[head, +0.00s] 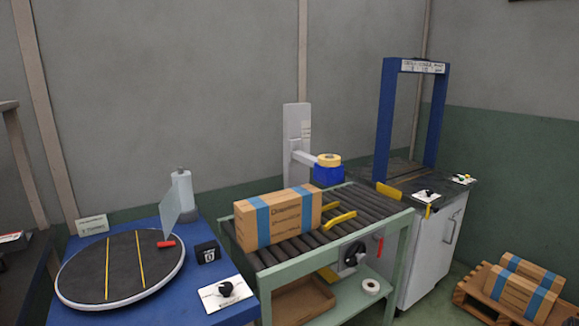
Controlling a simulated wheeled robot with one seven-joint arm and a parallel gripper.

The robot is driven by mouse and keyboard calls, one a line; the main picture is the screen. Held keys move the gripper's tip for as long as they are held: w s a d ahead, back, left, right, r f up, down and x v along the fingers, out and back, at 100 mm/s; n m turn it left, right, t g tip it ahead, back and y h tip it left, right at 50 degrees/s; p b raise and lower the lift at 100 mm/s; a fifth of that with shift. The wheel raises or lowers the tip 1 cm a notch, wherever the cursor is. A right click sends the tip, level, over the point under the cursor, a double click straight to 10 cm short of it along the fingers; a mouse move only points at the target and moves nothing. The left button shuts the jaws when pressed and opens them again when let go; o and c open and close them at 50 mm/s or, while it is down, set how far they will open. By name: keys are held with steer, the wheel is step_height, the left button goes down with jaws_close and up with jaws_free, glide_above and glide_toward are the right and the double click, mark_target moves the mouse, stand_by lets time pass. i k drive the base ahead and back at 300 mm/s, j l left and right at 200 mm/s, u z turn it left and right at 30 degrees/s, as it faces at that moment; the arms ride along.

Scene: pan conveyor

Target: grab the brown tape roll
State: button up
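No roll in view is plainly brown. A yellow-tan roll (327,158) lies flat on top of a blue block (329,175), by a white post with a side arm behind the roller conveyor. A whitish roll (371,281) lies on the green lower shelf under the conveyor, at its right end; its centre looks darker, and it is small in the picture. I cannot tell from colour which one the task names. My gripper is not in view.
A taped carton (281,218) sits on the roller conveyor (325,235). A blue table with a round turntable (150,285) stands left. A blue frame (441,110) rises over the white cabinet (430,262) at right. Cartons lie on a pallet (474,299) at lower right.

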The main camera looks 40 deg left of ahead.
mark_target(322, 160)
steer(key=u, duration=1.75)
